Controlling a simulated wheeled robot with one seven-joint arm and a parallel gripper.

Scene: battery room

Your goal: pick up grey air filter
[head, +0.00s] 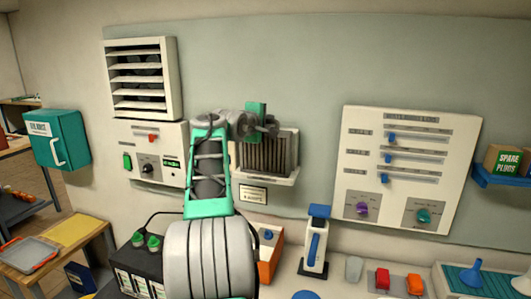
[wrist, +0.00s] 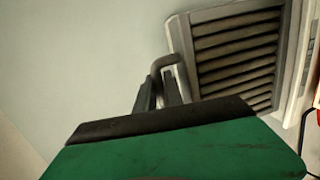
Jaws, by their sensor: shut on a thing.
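The grey air filter (head: 268,155) is a pleated panel in a pale frame on the back wall, in the middle of the head view. It also shows at the upper right of the wrist view (wrist: 238,55), with a grey bent handle (wrist: 166,72) at its left side. My gripper (head: 258,122) is at the filter's upper edge and shut on it, seemingly by the handle.
A louvred vent (head: 142,80) and a control box (head: 152,160) are left of the filter. A switch panel (head: 405,165) is to the right. A small label (head: 253,195) is below. A blue-and-white tool (head: 316,240) stands on the bench. The wall between filter and panel is clear.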

